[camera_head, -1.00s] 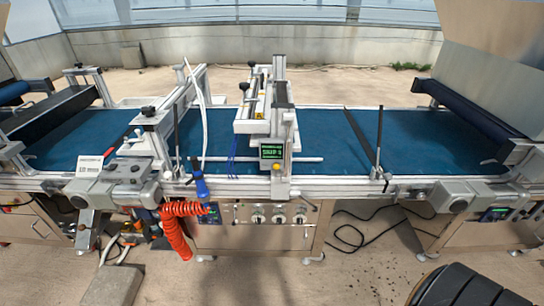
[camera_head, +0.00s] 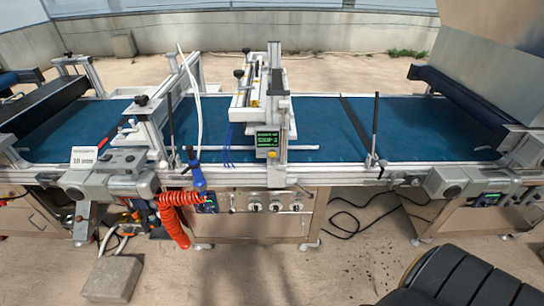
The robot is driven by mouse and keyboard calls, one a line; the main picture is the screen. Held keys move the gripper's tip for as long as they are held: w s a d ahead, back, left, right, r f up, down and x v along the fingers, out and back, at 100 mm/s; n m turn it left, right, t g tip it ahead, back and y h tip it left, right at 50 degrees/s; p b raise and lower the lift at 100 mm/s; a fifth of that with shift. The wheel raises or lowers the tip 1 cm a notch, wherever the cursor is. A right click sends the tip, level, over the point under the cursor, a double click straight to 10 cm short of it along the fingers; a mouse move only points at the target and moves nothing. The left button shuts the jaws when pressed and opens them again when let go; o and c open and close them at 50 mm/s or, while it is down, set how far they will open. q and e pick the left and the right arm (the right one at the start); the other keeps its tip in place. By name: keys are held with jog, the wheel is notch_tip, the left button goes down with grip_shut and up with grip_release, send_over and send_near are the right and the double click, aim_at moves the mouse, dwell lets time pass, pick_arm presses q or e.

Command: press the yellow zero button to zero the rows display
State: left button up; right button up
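The small display (camera_head: 267,139) with green lit text is mounted on the upright post of the gantry over the blue belt. Its text is too small to read surely. A small yellow spot, which looks like the yellow button (camera_head: 272,155), sits just below the display on the same post. Nothing touches the display or the button. Neither of my grippers is in view.
The blue belt (camera_head: 330,130) runs across the machine, with a metal rail (camera_head: 340,172) along its front. A blue-handled tool (camera_head: 196,172) and coiled red hose (camera_head: 178,215) hang at the front left. A black ribbed object (camera_head: 465,280) fills the lower right. Floor in front is partly open.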

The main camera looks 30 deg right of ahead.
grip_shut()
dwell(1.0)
